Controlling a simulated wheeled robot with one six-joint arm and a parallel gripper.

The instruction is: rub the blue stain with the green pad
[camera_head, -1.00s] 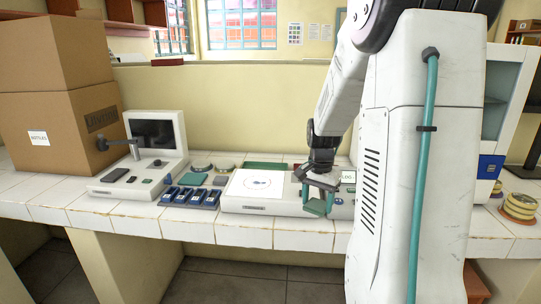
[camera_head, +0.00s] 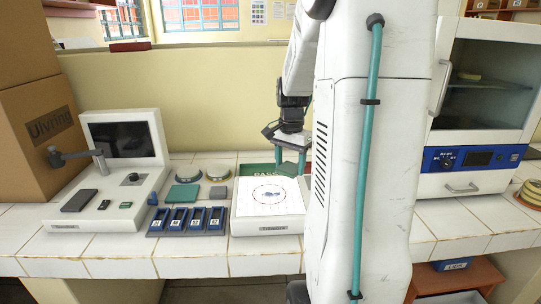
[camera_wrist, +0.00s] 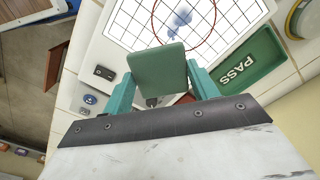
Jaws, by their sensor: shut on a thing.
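The blue stain (camera_head: 271,194) is a small smudge inside a red circle on a white gridded panel (camera_head: 250,208). In the wrist view the stain (camera_wrist: 180,20) lies at the top, beyond the pad. My gripper (camera_wrist: 160,88) is shut on the green pad (camera_wrist: 159,70), which sits between its teal fingers. In the head view my gripper (camera_head: 289,160) is above the back right part of the panel, behind and right of the stain. The pad appears apart from the stain.
A green PASS tray (camera_wrist: 245,68) lies beside the panel. Several blue slotted holders (camera_head: 190,221) and a grey-green block (camera_head: 182,194) stand left of it. An incubator (camera_head: 480,110) stands right. A cardboard box (camera_head: 40,130) is far left.

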